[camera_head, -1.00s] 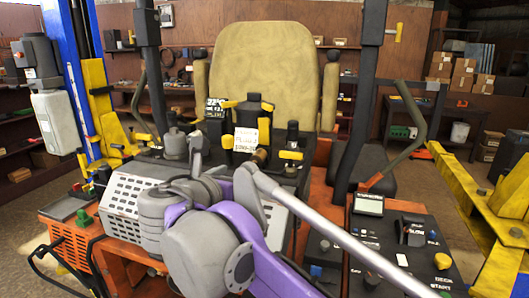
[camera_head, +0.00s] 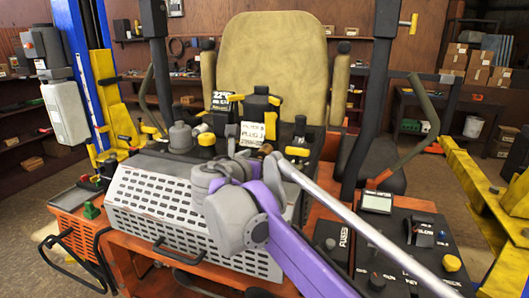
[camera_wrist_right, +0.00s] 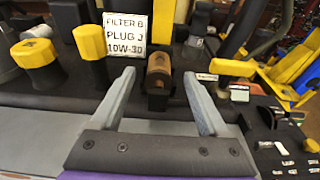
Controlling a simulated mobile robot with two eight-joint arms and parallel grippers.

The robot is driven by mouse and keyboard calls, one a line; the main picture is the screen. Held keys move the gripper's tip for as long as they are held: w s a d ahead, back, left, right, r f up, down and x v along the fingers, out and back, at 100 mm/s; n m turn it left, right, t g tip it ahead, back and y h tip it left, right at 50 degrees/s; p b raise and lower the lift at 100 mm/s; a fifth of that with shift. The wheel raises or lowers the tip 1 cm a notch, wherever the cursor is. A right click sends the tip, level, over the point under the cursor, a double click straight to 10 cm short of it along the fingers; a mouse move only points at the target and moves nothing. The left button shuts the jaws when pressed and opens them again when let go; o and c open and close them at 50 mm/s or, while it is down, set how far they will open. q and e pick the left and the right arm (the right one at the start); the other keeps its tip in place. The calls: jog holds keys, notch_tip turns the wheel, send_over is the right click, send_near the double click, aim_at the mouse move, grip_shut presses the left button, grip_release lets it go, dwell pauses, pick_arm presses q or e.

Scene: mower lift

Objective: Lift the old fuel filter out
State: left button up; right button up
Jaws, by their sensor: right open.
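The old fuel filter looks to be the brown cylinder (camera_wrist_right: 159,70), standing in a black holder (camera_wrist_right: 158,101) on the mower's dark deck. In the head view a small brown part (camera_head: 265,149) shows at the same place, largely hidden by my arm. My right gripper (camera_wrist_right: 160,78) is open. In the right wrist view its two grey fingers appear on either side of the cylinder with gaps; I cannot tell how deep they reach around it. In the head view its fingers (camera_head: 262,161) are hard to make out. My left gripper is not in view.
A white sign (camera_wrist_right: 101,34) reading "FILTER B, PLUG J, 10W-30" stands behind. Yellow-capped black posts (camera_wrist_right: 92,53) stand left of the filter, and a yellow-topped part (camera_wrist_right: 233,68) right. The seat (camera_head: 272,75) is behind; a perforated hood (camera_head: 165,205) lies in front.

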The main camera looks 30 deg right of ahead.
jog(key=shift+x, duration=1.15)
jog(key=shift+a, duration=0.1)
jog(key=shift+s, duration=0.1)
jog(key=shift+c, duration=1.4)
grip_shut()
jog(key=shift+r, duration=0.1)
